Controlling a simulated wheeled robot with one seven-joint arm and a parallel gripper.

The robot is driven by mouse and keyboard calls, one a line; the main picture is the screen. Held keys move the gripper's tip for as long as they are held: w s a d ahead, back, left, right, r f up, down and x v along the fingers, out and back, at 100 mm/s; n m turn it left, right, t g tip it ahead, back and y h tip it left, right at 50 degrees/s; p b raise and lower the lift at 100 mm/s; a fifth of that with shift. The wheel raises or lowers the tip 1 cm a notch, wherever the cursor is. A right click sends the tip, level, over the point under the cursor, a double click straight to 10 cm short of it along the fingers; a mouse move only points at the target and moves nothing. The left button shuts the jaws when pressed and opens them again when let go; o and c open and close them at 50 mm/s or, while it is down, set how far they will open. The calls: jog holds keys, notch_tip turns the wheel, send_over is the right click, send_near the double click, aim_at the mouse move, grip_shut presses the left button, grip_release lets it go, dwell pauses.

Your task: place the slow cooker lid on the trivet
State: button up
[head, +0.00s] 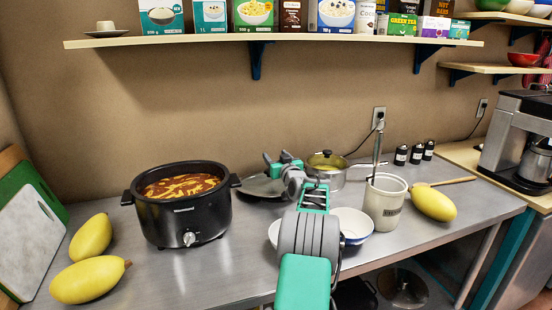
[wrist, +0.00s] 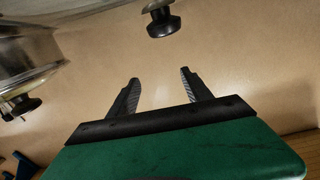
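The slow cooker (head: 185,212) stands uncovered on the counter, full of reddish-brown food. A round, greyish lid-like disc (head: 258,187) lies on the counter to its right, behind my arm and partly hidden by it. In the wrist view a black knob (wrist: 161,21) on a clear, glassy surface shows at the top edge, beyond my fingertips. My gripper (head: 281,160) is above the disc in the head view. In the wrist view my gripper (wrist: 160,76) is open, with nothing between its fingers and the knob apart from them. I cannot make out a separate trivet.
A saucepan (head: 352,180) stands right of my gripper; shiny metal (wrist: 25,55) is at left in the wrist view. A white bowl (head: 354,222) and a utensil crock (head: 385,205) are close to my arm. A shelf (head: 280,40) overhangs. The front counter before the cooker is clear.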

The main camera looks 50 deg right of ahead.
jog(key=shift+r+p, duration=0.3)
jog(key=shift+p, duration=0.15)
jog(key=b+v, duration=0.1)
jog(key=v, duration=0.5)
jog(key=shift+s+r, duration=0.15)
jog(key=shift+s, duration=0.05)
jog(key=shift+s+a, duration=0.35)
jog(key=shift+s, duration=0.05)
